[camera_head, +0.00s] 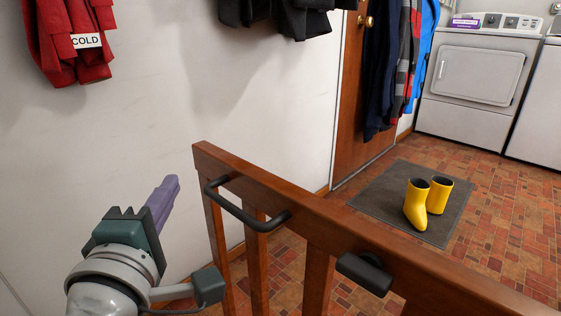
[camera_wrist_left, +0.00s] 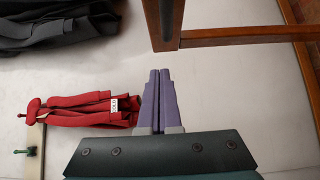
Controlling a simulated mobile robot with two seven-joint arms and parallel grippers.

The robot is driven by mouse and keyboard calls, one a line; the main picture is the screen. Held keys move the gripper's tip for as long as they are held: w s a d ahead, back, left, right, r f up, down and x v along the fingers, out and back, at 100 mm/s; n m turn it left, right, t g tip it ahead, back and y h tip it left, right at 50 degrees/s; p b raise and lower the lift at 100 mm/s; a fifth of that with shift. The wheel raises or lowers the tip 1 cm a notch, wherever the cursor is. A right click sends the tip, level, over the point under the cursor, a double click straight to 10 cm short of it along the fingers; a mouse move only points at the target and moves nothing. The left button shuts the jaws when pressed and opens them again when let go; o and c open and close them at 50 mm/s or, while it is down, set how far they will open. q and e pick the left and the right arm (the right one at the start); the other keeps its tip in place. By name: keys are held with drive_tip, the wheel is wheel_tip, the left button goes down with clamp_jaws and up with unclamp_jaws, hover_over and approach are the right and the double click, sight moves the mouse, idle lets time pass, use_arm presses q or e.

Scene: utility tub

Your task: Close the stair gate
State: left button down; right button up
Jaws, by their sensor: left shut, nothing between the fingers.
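The stair gate (camera_head: 330,222) is brown wood with upright bars, and its top rail runs from the upper middle to the lower right in the head view. A dark bar handle (camera_head: 248,216) is on its near face, and a black latch-like block (camera_head: 364,273) sits further right. Part of the gate (camera_wrist_left: 245,37) also shows at the top right of the left wrist view. My left gripper (camera_head: 168,190) is left of the gate's end, apart from the handle, with its purple fingers (camera_wrist_left: 159,82) together and empty. My right gripper is not in view.
A white wall (camera_head: 130,120) with a hanging red garment (camera_head: 70,45) is at left. Beyond the gate are a wooden door (camera_head: 355,100), yellow boots (camera_head: 420,205) on a grey mat (camera_head: 380,205), hanging coats (camera_head: 385,80) and a white machine (camera_head: 475,80). Brick-patterned floor is free at right.

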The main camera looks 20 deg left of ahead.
sight(206, 160)
use_arm(q)
drive_tip(key=w+b, duration=0.1)
drive_tip(key=w, duration=0.4)
drive_tip(key=shift+w+d+f, duration=0.1)
drive_tip(key=shift+w, duration=0.05)
drive_tip(key=shift+w+d, duration=0.15)
drive_tip(key=shift+w, duration=0.2)
